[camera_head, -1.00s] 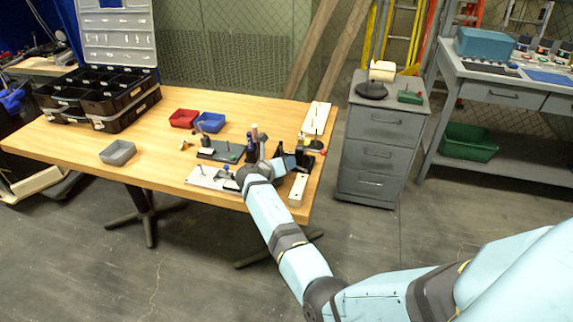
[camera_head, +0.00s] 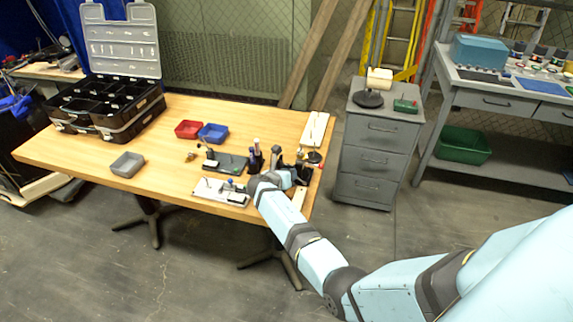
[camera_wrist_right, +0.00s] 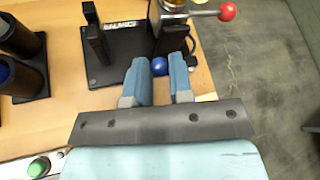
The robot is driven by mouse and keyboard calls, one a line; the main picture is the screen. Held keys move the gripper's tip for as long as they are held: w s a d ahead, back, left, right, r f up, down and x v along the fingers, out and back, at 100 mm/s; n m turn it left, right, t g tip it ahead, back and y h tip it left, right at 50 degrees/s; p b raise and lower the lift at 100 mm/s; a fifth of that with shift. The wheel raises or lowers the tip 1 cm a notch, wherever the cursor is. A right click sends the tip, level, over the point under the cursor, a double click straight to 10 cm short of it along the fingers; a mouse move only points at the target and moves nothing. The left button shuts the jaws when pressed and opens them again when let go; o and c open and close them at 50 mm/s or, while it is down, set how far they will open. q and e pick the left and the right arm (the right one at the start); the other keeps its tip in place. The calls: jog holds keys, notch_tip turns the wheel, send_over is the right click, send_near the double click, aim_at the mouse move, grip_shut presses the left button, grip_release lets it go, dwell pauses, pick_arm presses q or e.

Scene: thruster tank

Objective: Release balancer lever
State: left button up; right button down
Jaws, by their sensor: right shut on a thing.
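The balancer (camera_wrist_right: 115,50) has a black base with a white label, partly readable as "BALANCE", and dark upright posts. A lever with a red ball knob (camera_wrist_right: 228,11) sticks out to the right at its top. A blue ball knob (camera_wrist_right: 160,66) sits low beside the base. My right gripper (camera_wrist_right: 161,72) has its blue fingers on either side of this blue knob and is shut on it. In the head view my right gripper (camera_head: 297,174) is at the balancer near the table's right end, and my arm partly hides it. My left gripper is not in view.
The wooden table (camera_head: 165,150) holds a black organizer case (camera_head: 105,105), a red bin (camera_head: 188,129), a blue bin (camera_head: 213,133), a grey bin (camera_head: 127,164) and small fixtures. A grey drawer cabinet (camera_head: 376,150) stands right of the table. The table's middle is largely clear.

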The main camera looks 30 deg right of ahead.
jog(key=s+d+r+m+t+y+p, duration=0.1)
jog(key=p, duration=0.2)
jog(key=s+d+r+m+t+y+p, duration=0.1)
jog(key=m+p, duration=0.1)
jog(key=p, duration=0.2)
jog(key=shift+r, duration=0.25)
jog(key=shift+s+d+r+m+t+y+p, duration=0.1)
jog(key=shift+s+d+m+t+y+p, duration=0.3)
jog(key=shift+s+m+t+y+p, duration=0.25)
jog(key=shift+s+d+m+t+y, duration=0.35)
jog(key=shift+m+y, duration=0.1)
jog(key=shift+m, duration=0.2)
jog(key=shift+s+d+m+t+y+p, duration=0.2)
jog(key=shift+s+m+t+y+p, duration=0.05)
jog(key=shift+m+t+y+p, duration=0.1)
jog(key=c, duration=1.3)
grip_release()
jog(key=v, duration=1.3)
jog(key=shift+s+a, duration=0.25)
